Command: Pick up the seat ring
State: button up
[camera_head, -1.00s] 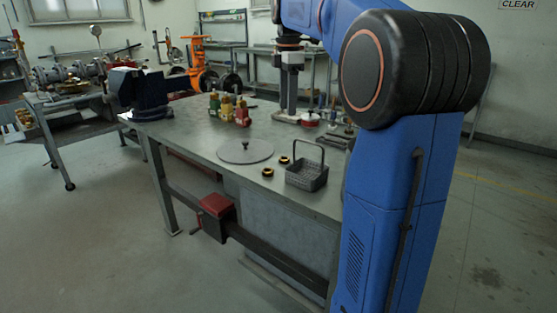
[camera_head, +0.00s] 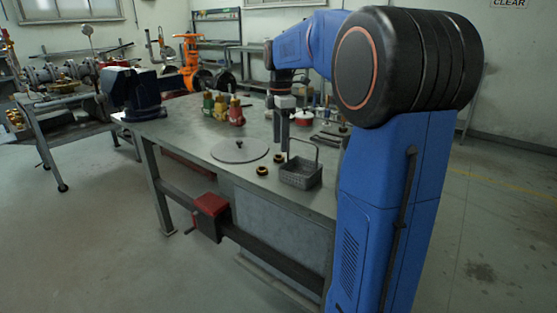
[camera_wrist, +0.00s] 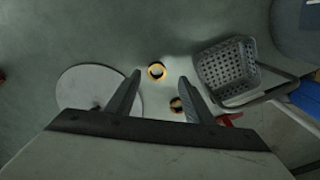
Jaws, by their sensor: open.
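Two small yellow-and-black rings lie on the bench; which is the seat ring I cannot tell. In the head view one ring (camera_head: 262,171) is nearer the front edge and the other (camera_head: 278,158) is farther back. In the wrist view one ring (camera_wrist: 157,71) shows between the fingertips in the picture, and another ring (camera_wrist: 177,104) shows lower, near the right finger. My gripper (camera_head: 281,148) points down above the bench, and its open, empty fingers also show in the wrist view (camera_wrist: 160,77). Neither ring appears held.
A grey wire basket (camera_head: 300,174) with a tall handle stands right of the rings. A flat round plate with a knob (camera_head: 239,150) lies left. The bench front is mostly clear.

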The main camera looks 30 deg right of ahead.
jog(key=f, duration=0.5)
jog(key=shift+w+a, duration=0.15)
jog(key=shift+w, duration=0.15)
jog(key=c, duration=1.1)
